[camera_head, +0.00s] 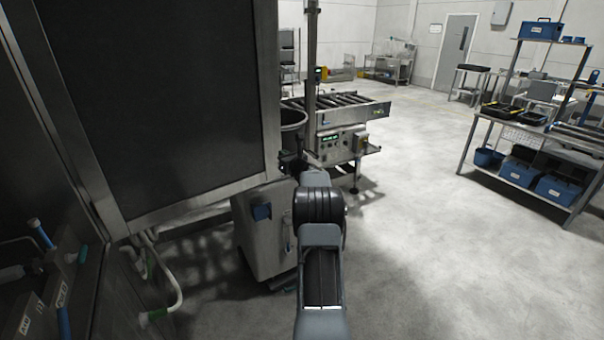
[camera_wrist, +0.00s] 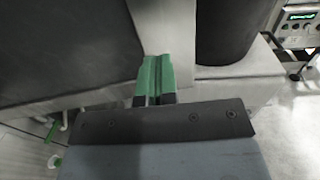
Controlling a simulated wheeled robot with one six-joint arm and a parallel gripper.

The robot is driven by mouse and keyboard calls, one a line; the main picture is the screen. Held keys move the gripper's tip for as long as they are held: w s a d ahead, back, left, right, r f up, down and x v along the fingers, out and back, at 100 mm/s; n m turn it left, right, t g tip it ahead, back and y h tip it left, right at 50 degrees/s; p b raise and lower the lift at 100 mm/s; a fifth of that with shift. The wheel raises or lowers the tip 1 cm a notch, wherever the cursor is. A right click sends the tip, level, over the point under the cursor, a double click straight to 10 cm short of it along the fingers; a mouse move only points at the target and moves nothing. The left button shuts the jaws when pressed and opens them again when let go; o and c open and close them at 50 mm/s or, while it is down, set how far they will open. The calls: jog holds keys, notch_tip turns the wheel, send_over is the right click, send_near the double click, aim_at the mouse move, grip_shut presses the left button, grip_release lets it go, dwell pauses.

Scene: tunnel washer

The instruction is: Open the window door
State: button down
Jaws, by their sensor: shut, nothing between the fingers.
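The window door (camera_head: 160,100), a large dark pane in a metal frame, fills the upper left of the head view. It stands at an angle to the dark frame at far left. In the wrist view the dark pane (camera_wrist: 60,45) is at upper left, with its pale metal edge (camera_wrist: 165,30) beside it. My gripper (camera_head: 292,163) is by the door's lower right corner; its tips are hard to make out there. In the wrist view my gripper (camera_wrist: 155,64) has green fingers shut together and empty, close to the metal edge. I cannot tell whether they touch it.
A pale cabinet (camera_head: 265,235) stands below the door. A dark round bin (camera_head: 292,118) and a roller conveyor (camera_head: 340,108) are behind my gripper. Hoses (camera_head: 165,285) hang at lower left. Shelving (camera_head: 535,135) stands at right. The floor (camera_head: 430,240) at right is clear.

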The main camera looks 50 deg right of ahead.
jog(key=d+b+v, duration=0.1)
jog(key=b+v, duration=0.2)
jog(key=v, duration=0.9)
jog(key=shift+b, duration=0.3)
